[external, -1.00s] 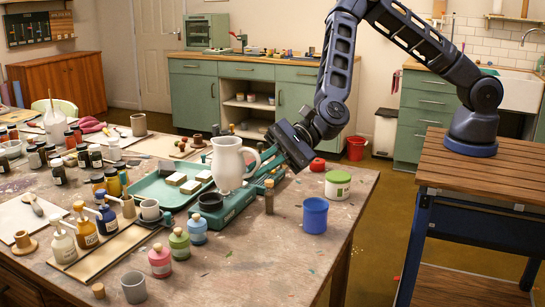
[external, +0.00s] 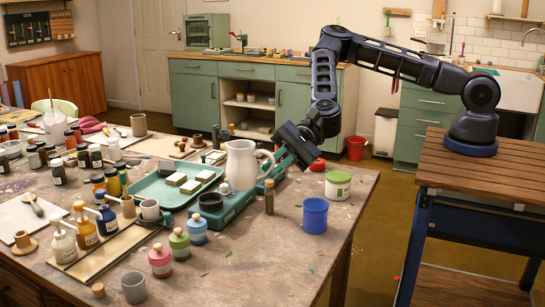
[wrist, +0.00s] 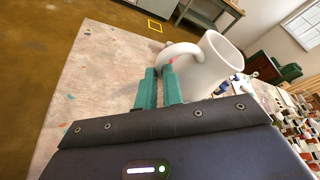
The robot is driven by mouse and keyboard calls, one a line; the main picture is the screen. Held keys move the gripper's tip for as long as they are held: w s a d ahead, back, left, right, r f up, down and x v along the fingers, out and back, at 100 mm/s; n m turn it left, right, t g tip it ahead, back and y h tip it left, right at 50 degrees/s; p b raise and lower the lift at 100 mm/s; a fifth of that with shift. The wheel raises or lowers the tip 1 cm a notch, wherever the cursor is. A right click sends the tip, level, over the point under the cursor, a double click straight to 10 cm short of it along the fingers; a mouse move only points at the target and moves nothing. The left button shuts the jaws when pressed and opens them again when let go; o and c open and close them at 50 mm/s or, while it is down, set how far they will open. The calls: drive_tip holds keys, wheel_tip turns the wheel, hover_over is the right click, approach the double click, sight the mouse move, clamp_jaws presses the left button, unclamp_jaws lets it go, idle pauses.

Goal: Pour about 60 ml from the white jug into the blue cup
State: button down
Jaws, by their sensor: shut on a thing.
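The white jug (external: 241,166) is upright in the external view, at or just above the teal scale-like device; I cannot tell whether its base touches. My gripper (external: 277,158) comes from the right and is shut on the jug's handle. In the wrist view the green fingertips (wrist: 165,72) close on the handle, with the jug (wrist: 208,68) beyond them to the right. The jug's contents are not visible. The blue cup (external: 315,216) stands upright near the table's right edge, right of and nearer than the jug. It is not visible in the wrist view.
Pigment bottles (external: 160,262) stand front left. The table right of the cup is clear.

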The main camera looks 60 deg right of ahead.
drive_tip(key=shift+s+d+n+g, duration=1.1)
drive_tip(key=shift+d+n+g, duration=0.55)
drive_tip(key=shift+d, duration=2)
drive_tip(key=shift+s+d+n+g, duration=1.25)
drive_tip(key=shift+d+g, duration=0.7)
drive_tip(key=shift+d, duration=1.65)
drive_tip(key=shift+s+d+r+n+g+h, duration=0.8)
drive_tip(key=shift+s+d+r+n+g, duration=0.95)
drive_tip(key=shift+d, duration=2)
drive_tip(key=shift+s+d+r+n+g+h, duration=1.15)
drive_tip(key=shift+s+d+r, duration=1.1)
drive_tip(key=shift+d, duration=1.45)
wheel_tip(320, 180, down, 18)
drive_tip(key=shift+r+y, duration=0.15)
drive_tip(key=shift+y, duration=0.2)
drive_tip(key=shift+a, duration=0.1)
